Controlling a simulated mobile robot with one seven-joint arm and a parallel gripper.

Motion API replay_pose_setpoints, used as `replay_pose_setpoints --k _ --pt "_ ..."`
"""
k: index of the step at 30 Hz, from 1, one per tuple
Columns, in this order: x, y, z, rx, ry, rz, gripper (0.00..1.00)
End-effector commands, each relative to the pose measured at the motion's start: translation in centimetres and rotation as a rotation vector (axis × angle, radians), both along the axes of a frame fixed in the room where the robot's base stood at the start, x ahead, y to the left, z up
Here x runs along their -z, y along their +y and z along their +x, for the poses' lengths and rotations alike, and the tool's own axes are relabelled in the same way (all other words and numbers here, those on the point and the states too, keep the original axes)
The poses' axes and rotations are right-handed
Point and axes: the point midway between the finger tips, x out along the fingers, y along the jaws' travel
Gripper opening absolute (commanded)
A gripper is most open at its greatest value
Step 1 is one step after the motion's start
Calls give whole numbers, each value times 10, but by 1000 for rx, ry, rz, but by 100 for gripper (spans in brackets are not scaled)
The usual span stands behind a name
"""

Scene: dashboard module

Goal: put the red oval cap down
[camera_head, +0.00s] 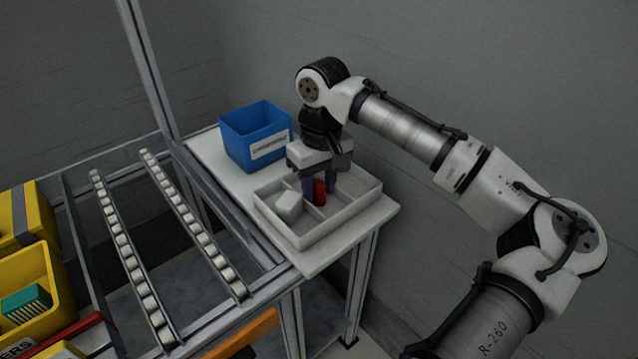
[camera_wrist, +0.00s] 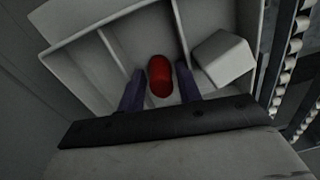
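The red oval cap (camera_head: 319,192) is low in the middle compartment of the grey divided tray (camera_head: 303,240). The wrist view shows the cap (camera_wrist: 160,77) between the two dark purple fingers of my gripper (camera_wrist: 160,67). My gripper (camera_head: 320,186) points down into the tray, with one finger on each side of the cap. The fingertips are very near the cap's sides. I cannot tell whether they touch it, or whether the cap rests on the tray floor. The nearer finger hides part of the cap in the head view.
A white block (camera_head: 288,206) lies in the compartment beside the cap, close to a finger in the wrist view (camera_wrist: 224,57). Thin dividers and low tray walls surround the fingers. A blue bin (camera_head: 256,136) stands behind on the white table (camera_head: 213,158). Roller rails (camera_head: 190,225) run at left.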

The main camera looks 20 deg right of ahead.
Motion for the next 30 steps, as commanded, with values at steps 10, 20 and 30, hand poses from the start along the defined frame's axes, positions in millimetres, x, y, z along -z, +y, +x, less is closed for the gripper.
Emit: replay_pose_setpoints --k 10,20,30 --pt "-4 0 0 1 -1 -1 34" --pt "-68 -2 2 -1 -3 2 34" --pt "-119 -4 1 0 0 0 34"
